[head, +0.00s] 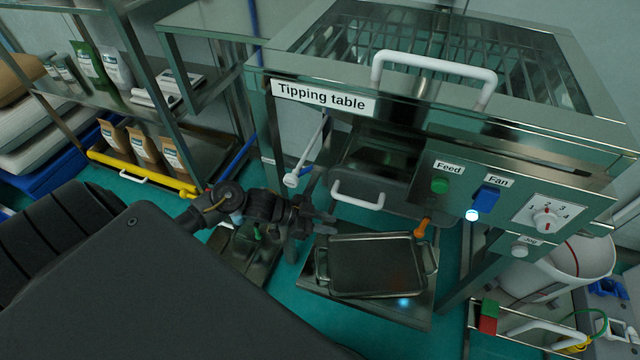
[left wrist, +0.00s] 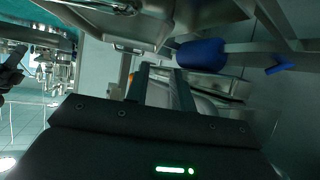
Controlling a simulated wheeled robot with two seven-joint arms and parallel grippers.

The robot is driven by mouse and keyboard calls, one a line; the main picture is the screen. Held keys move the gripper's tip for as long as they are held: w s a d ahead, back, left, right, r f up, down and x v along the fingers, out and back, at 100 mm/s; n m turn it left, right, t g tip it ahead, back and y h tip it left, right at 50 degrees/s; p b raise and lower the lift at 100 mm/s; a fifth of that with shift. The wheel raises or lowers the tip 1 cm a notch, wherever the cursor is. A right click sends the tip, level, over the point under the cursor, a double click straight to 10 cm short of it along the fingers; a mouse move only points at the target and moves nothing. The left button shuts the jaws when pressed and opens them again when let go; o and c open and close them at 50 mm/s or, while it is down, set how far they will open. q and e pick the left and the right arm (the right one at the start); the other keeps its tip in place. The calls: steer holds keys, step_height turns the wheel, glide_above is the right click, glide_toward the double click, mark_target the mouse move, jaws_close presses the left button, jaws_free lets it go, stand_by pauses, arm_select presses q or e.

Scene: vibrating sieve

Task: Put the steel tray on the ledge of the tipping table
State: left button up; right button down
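The steel tray (head: 370,265) is a dark, shallow rectangular pan with a raised rim and a handle at each end. It lies flat on a steel ledge-like plate (head: 409,314) low at the front of the tipping table (head: 400,117). My left gripper (head: 322,222) is just above and left of the tray's left handle and looks apart from it. In the left wrist view its two dark fingers (left wrist: 162,88) stand apart with nothing clearly held between them. My right gripper is in neither view.
A white handle (head: 358,200) and a front panel with a green Feed button (head: 440,185), a Fan switch (head: 486,198) and a dial (head: 545,220) are above the tray. Shelves with bags (head: 143,150) stand at left. A white bucket (head: 570,265) stands at right.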

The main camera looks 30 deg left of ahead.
arm_select(q)
steer(key=shift+s+d+f, duration=0.1)
steer(key=shift+d+f, duration=0.05)
steer(key=shift+d, duration=0.25)
steer(key=s+d+y, duration=0.1)
steer(key=d+n+t+y, duration=0.1)
steer(key=y, duration=0.1)
steer(key=shift+s+d+f+n+t, duration=0.2)
steer(key=shift+s+n+t, duration=0.1)
steer(key=shift+s, duration=0.1)
steer(key=shift+s+r+n+y, duration=0.25)
steer(key=shift+s+n+y, duration=0.45)
steer(key=shift+s+y, duration=0.3)
steer(key=s+a+r+n+g+y, duration=0.1)
steer(key=s+n+g+y, duration=0.3)
steer(key=s, duration=0.9)
steer(key=shift+s+a+r+n, duration=0.3)
steer(key=shift+s+r+n, duration=0.05)
steer(key=shift+r+n, duration=0.25)
